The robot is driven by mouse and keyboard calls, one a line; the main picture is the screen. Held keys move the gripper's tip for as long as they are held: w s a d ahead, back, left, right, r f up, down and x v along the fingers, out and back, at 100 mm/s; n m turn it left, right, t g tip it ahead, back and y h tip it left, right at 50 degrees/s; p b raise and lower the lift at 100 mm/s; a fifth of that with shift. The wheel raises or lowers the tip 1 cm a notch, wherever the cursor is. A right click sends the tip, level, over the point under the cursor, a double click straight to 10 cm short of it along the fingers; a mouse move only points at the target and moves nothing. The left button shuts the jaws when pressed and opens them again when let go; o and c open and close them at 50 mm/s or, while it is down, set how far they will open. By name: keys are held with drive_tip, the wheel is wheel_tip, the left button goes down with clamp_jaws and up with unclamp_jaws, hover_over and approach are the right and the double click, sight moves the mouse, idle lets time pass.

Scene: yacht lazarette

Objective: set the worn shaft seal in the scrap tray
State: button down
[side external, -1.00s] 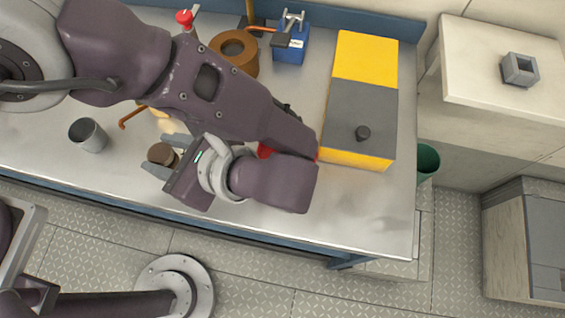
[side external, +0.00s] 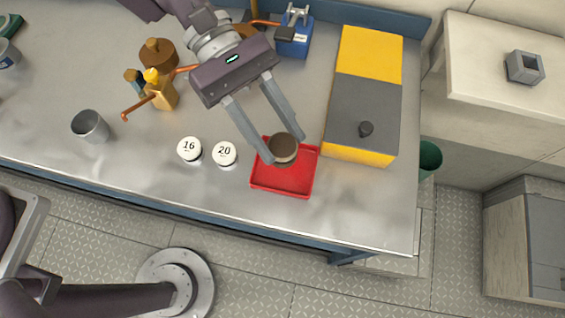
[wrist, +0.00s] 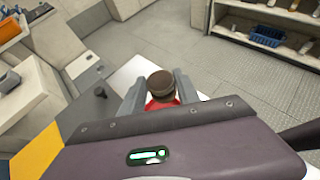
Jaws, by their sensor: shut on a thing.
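The worn shaft seal, seen as a short brown round piece with a darker top (side external: 283,148), is between the two fingertips of my gripper (side external: 284,150). It also shows in the wrist view (wrist: 161,82), with the gripper's grey fingers on both sides. My gripper is shut on it. The red scrap tray (side external: 285,184) lies on the bench below, and the seal covers its upper part in the side view. Red also shows under the seal in the wrist view (wrist: 158,104). Whether the seal touches the tray floor, I cannot tell.
White round pieces marked 16 (side external: 189,149) and 20 (side external: 224,154) stand left of the tray. A yellow and grey box (side external: 364,105) stands close on its right. A metal cup (side external: 90,126) is at far left. The bench's front edge lies just below the tray.

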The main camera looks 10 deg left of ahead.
drive_tip(key=shift+n+t+h, duration=0.4)
drive_tip(key=shift+n, duration=0.1)
drive_tip(key=f, duration=0.3)
drive_tip(key=w+f, duration=0.1)
drive_tip(key=f, duration=0.6)
drive_tip(key=shift+w+d, duration=0.1)
drive_tip(key=shift+w, duration=0.15)
drive_tip(key=c, duration=0.9)
unclamp_jaws()
drive_tip(key=shift+f, duration=0.1)
drive_tip(key=shift+w+r, duration=0.1)
drive_tip(key=shift+r, duration=0.1)
drive_tip(key=v, duration=1.2)
drive_tip(key=shift+f, duration=0.1)
